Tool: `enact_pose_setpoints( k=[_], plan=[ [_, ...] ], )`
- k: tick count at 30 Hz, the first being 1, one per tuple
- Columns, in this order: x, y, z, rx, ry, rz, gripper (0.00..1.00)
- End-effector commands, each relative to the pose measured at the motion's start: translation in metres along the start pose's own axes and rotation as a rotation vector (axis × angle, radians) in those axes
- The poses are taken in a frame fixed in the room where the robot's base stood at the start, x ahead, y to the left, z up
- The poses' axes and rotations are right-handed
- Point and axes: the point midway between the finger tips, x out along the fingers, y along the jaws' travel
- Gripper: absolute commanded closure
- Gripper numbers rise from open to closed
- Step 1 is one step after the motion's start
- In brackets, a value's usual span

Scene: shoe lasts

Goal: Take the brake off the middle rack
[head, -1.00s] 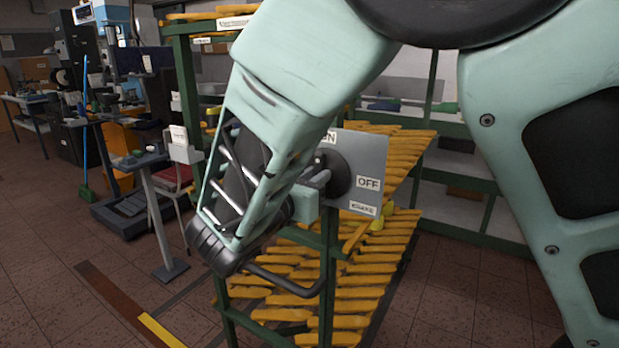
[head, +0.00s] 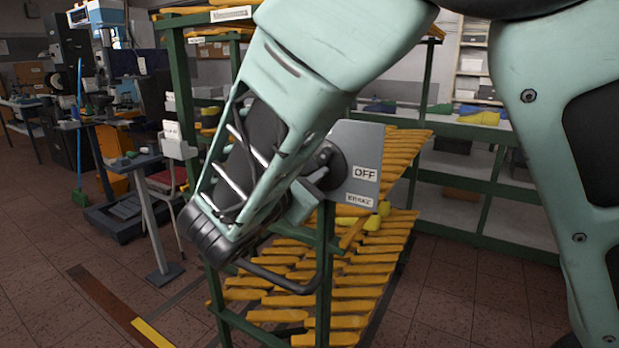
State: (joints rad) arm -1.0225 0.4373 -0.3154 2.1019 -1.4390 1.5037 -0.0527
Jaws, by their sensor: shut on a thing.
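The brake's grey plate (head: 362,150) is fixed to the end of the green rack (head: 323,270) in the middle of the view. It carries an OFF label (head: 365,174) and a BRAKE label below that. A round dark knob (head: 330,163) sits at the plate's left part. My gripper (head: 316,180) comes in from the left, tilted up to the right, and is shut on the knob's handle. The handle is mostly hidden by the jaws, so its exact setting is unclear. The plate's upper left part is behind my arm.
Yellow shoe lasts (head: 350,293) fill the rack's sloping shelves. The floor at front left is clear.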

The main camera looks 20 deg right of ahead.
Motion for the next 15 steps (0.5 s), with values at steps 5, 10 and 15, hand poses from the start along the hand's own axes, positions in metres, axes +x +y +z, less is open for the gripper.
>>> enact_pose_setpoints(
  k=[5,10,15],
  plan=[
    [-0.0006,-0.0043,-0.0041,0.171,0.001,0.000,1.00],
    [-0.0005,-0.0065,-0.0054,0.333,0.002,-0.001,1.00],
    [-0.0004,-0.0085,-0.0064,0.495,0.001,-0.002,1.00]
  ],
)
